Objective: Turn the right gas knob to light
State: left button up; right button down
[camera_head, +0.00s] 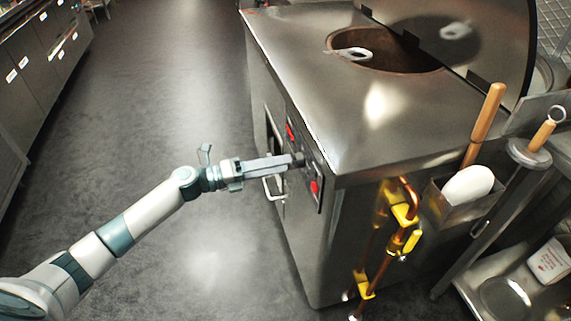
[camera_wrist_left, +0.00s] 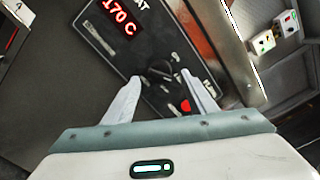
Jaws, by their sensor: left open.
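A black control panel (camera_head: 317,170) is on the side of the steel tandoor cabinet (camera_head: 380,140). In the left wrist view the panel (camera_wrist_left: 185,60) carries a red "170 C" display (camera_wrist_left: 118,14), a dark round knob (camera_wrist_left: 160,71) and a red lamp or button (camera_wrist_left: 186,105). My left gripper (camera_head: 291,162) reaches the panel from the left. In the left wrist view its open fingers (camera_wrist_left: 161,79) stand on either side of the knob; I cannot tell whether they touch it. Fingers and arm partly hide the panel in the head view. My right gripper is not in view.
A door handle (camera_head: 272,188) is just below my left gripper. Copper gas pipes with yellow valves (camera_head: 405,215) run near the cabinet corner. A holder (camera_head: 450,208) with a wooden-handled tool stands at right. The floor (camera_head: 170,150) at left is clear.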

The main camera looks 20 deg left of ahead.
pick_arm(q)
jog(key=b+v, duration=0.1)
jog(key=v, duration=1.3)
jog(key=shift+s+a+b, duration=0.2)
jog(key=shift+b, duration=0.2)
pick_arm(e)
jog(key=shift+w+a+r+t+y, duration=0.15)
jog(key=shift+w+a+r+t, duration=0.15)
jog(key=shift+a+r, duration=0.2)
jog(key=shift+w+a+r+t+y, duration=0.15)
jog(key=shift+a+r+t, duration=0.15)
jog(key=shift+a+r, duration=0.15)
